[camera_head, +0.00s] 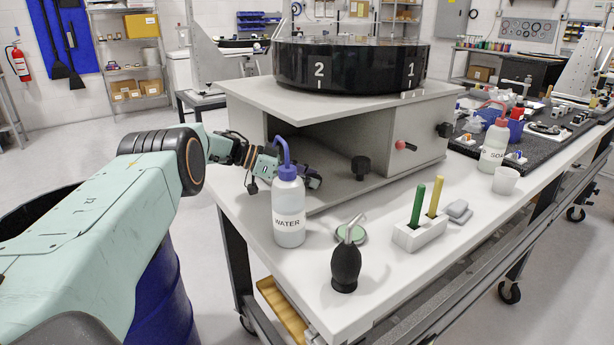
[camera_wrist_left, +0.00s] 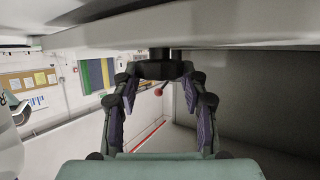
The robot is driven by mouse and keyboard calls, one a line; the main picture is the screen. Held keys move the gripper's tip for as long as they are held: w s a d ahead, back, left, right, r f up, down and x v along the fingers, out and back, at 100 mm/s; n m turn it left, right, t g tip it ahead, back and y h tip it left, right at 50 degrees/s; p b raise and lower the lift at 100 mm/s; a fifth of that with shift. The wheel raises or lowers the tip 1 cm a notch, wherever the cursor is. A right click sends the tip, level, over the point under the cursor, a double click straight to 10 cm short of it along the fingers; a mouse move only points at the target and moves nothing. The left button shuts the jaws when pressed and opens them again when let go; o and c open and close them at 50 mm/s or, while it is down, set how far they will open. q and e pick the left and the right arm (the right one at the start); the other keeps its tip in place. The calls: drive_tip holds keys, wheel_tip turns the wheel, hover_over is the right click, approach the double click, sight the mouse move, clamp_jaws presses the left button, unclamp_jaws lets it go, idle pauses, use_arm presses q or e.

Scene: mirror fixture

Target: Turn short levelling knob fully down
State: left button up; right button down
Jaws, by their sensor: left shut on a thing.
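In the left wrist view a black knob (camera_wrist_left: 160,69) on a short stem sits between the fingertips of my left gripper (camera_wrist_left: 160,80), below a pale panel. The gripper is shut on this knob. In the head view my left gripper (camera_head: 312,180) reaches in at the lower left of the grey mirror fixture (camera_head: 290,100), partly hidden behind the water bottle; the held knob cannot be made out there. My right gripper is not in view.
The water bottle (camera_head: 289,215) stands close in front of my left gripper. A round black mirror drum (camera_head: 345,68) sits on the fixture.

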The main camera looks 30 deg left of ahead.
use_arm(q)
drive_tip(key=shift+w+a+r, duration=0.25)
drive_tip(key=shift+r, duration=0.3)
drive_tip(key=o, duration=0.9)
drive_tip(key=shift+f, duration=0.1)
drive_tip(key=shift+o, duration=1.3)
drive_tip(key=shift+f, duration=0.15)
drive_tip(key=shift+s+d, duration=0.1)
drive_tip(key=v, duration=1.2)
